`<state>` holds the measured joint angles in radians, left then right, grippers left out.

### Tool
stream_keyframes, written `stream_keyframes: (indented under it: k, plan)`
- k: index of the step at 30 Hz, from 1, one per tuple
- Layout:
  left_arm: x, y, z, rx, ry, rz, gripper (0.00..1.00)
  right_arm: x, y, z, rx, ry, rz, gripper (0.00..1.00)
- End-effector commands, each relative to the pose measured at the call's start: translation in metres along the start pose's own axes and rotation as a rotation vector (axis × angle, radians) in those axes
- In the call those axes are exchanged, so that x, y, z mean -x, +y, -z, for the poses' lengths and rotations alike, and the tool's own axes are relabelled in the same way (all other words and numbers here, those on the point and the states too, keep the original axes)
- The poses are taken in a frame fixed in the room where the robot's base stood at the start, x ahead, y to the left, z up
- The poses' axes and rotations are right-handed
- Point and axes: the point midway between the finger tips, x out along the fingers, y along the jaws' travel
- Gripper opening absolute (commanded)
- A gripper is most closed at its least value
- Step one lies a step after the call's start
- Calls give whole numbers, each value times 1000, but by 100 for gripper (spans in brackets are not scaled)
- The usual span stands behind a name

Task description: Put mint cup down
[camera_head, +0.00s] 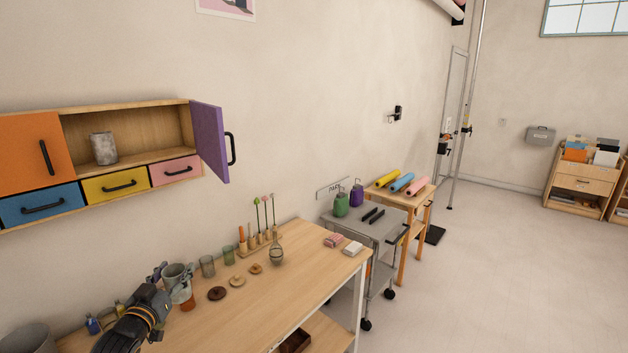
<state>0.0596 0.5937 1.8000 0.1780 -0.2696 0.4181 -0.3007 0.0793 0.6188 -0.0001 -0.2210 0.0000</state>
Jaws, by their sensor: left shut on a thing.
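A pale grey-green cup (176,272), which looks like the mint cup, is at my left gripper (170,284) over the back left part of the wooden table (285,290). My left gripper is shut on this cup, and its dark fingers hide part of the cup's side. The cup looks about upright. I cannot tell whether its base touches the table. My right gripper is not in view.
Small bottles (93,325) are at the left. Above, the wall cabinet's purple door (209,142) hangs open. The table's front middle is clear.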

Motion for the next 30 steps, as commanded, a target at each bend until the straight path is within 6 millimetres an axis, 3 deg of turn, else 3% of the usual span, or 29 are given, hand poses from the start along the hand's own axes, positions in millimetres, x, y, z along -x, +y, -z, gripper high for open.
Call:
stream_keyframes:
  k: [1, 6, 9, 12, 18, 30]
  plan:
    - [11, 21, -39, 16, -3, -10, 19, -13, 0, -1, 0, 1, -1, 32]
    - [59, 84, -127, 30, 7, -20, 19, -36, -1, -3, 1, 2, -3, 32]
    - [92, 117, -168, 32, 9, -13, 19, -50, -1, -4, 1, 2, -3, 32]
    - [121, 144, -197, 28, 7, 0, 19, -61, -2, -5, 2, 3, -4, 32]
    - [154, 171, -220, 9, 0, 18, 19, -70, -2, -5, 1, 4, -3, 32]
    - [158, 174, -221, 3, -1, 19, 19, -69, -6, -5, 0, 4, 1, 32]
